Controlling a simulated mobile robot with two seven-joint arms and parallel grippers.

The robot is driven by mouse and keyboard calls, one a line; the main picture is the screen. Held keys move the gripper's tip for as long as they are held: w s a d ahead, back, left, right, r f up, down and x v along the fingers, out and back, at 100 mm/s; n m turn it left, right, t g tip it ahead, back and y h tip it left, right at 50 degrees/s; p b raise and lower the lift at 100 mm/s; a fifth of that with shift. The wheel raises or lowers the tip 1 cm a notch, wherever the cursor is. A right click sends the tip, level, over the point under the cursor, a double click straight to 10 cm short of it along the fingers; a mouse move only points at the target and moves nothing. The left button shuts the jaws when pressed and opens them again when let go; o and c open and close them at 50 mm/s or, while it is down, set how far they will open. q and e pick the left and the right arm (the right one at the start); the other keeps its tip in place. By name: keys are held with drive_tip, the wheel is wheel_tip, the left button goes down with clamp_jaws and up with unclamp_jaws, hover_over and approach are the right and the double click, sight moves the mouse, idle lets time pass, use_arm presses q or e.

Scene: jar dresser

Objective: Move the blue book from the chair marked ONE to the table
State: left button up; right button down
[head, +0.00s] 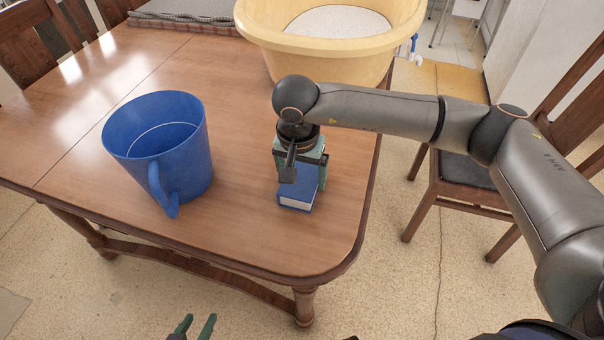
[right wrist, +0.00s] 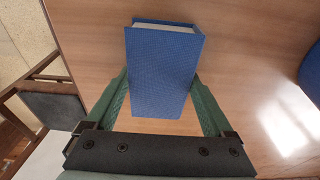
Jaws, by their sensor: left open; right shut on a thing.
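The blue book (head: 297,197) is upright at the right front part of the wooden table (head: 240,225). My right gripper (head: 300,172) points down and is shut on the book. In the right wrist view the book (right wrist: 162,75) sits between the two green fingers, with the tabletop (right wrist: 235,60) behind it. The book's lower end is at or very near the tabletop; I cannot tell if it touches. My left gripper (head: 196,324) is open and empty at the bottom edge of the head view, in front of the table. No chair marking is legible.
A large blue mug (head: 160,150) stands on the table left of the book. A yellow tub (head: 320,45) stands behind the book. A chair with a dark seat (head: 468,180) is right of the table. The tabletop between mug and book is clear.

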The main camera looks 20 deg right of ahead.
sight(299, 182)
unclamp_jaws()
drive_tip(key=shift+f, duration=0.1)
wheel_tip(299, 182, up, 12)
drive_tip(key=s+a+p, duration=0.1)
drive_tip(key=shift+s, duration=0.25)
idle(0.5)
